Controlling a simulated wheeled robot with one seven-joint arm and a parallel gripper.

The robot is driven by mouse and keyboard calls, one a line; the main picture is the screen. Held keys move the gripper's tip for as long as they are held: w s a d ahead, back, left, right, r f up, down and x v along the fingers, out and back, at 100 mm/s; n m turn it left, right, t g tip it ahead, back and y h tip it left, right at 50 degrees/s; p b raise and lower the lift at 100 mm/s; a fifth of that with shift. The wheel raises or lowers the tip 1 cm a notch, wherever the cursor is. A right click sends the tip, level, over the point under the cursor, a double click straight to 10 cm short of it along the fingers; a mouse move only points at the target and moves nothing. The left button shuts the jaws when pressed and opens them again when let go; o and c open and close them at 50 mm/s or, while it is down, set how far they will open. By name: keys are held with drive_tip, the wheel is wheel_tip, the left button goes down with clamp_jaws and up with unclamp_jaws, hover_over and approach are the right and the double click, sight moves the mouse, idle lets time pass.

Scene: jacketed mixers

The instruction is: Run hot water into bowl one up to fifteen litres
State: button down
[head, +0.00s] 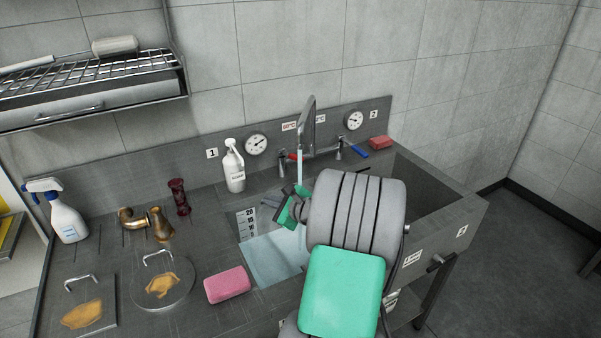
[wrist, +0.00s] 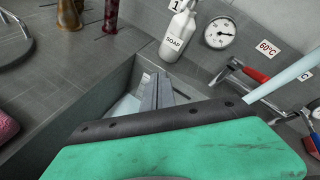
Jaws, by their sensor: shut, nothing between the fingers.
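Bowl one (head: 240,222) is the left bowl of a double metal sink, below the sign "1". Pale blue water (head: 270,262) lies in it, its surface near the low end of the wall scale (head: 247,222); the exact mark is too small to read. A water stream (head: 299,165) falls from the tap spout (head: 308,122) and also shows in the wrist view (wrist: 285,80). The red-handled lever (wrist: 255,75) is by the "60°C" label. My gripper (head: 273,202) is over bowl one, left of the stream. Its fingers (wrist: 158,88) are together, empty, apart from the lever.
A blue-handled lever (head: 355,152) is on the tap's right. Dials (head: 256,144) (head: 355,120) sit on the back panel. A soap bottle (head: 234,170) stands behind bowl one. A pink sponge (head: 228,284), brass fittings (head: 160,222) and lids (head: 162,286) occupy the left counter.

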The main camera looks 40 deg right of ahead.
drive_tip(key=s+d+m+t+h, duration=0.2)
drive_tip(key=s+d+m+h, duration=0.4)
drive_tip(key=d+m, duration=0.55)
drive_tip(key=n+y+p, duration=0.1)
drive_tip(key=p, duration=0.2)
approach(291, 156)
drive_tip(key=w+d+f, duration=0.2)
drive_tip(key=w+f, duration=0.1)
drive_tip(key=w, duration=0.1)
drive_tip(key=shift+d, duration=0.15)
